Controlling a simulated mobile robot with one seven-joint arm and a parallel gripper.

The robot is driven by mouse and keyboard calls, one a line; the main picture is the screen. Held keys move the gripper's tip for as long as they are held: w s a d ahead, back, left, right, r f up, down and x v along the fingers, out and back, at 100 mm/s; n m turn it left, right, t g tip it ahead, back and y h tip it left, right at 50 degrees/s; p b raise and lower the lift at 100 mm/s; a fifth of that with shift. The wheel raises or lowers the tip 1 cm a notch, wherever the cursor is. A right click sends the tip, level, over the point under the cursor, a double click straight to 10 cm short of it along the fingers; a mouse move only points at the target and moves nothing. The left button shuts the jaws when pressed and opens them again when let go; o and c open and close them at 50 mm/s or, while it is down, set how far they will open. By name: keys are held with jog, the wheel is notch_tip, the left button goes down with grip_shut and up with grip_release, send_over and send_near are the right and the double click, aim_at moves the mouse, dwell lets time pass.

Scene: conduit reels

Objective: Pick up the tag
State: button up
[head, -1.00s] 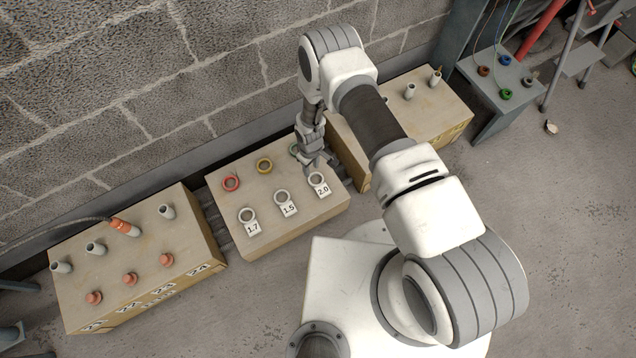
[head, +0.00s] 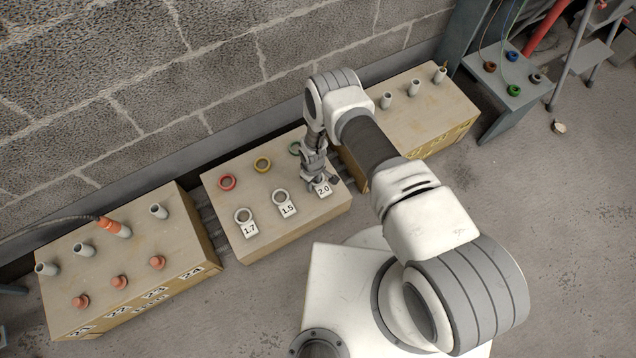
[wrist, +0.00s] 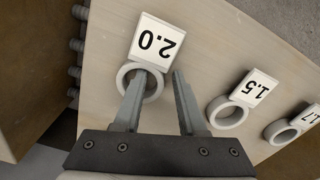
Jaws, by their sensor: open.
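Three grey ring tags with white number plates lie on the middle box top: 2.0 (head: 323,190), 1.5 (head: 286,208) and 1.7 (head: 248,228). My gripper (head: 318,185) is at the 2.0 tag and partly covers its ring in the head view. In the wrist view my gripper (wrist: 159,76) is open, with nothing held between its fingers. The left finger overlaps the ring of the 2.0 tag (wrist: 157,43); the right finger lies just right of the ring. I cannot tell whether they touch. The 1.5 tag (wrist: 241,97) and 1.7 tag (wrist: 290,124) lie to the right.
Red (head: 228,182), yellow (head: 262,164) and green (head: 295,148) rings lie behind the tags on the middle box (head: 240,203). Boxes with conduit stubs stand left (head: 190,235) and right (head: 440,100). A block wall rises close behind.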

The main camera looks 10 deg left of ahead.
grip_shut()
jog(key=shift+r, duration=0.2)
dwell(0.4)
